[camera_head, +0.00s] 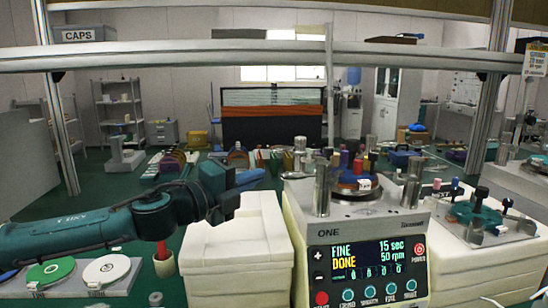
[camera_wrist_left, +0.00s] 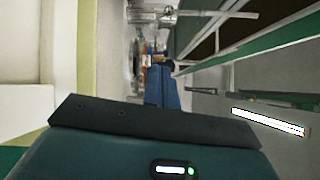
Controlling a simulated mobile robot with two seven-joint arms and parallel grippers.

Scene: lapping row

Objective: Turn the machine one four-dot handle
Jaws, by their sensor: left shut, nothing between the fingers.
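Machine one (camera_head: 366,235) is a white and grey lapping unit right of centre in the head view. Its screen reads FINE, DONE, 15 sec, 50 rpm. On its top, a round blue plate (camera_head: 345,190) carries several small upright coloured handles, among them a purple one (camera_head: 343,160) and a red one (camera_head: 358,167); metal posts stand around them. The dots on the handles are too small to read. My left gripper (camera_head: 262,175) is shut and empty, left of the machine top and apart from it. Its closed blue fingers show in the left wrist view (camera_wrist_left: 162,88). My right gripper is out of view.
Another machine (camera_head: 480,225) stands close on the right. Discs on a tray (camera_head: 85,278) lie at the lower left. A metal rail (camera_head: 200,57) crosses above.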

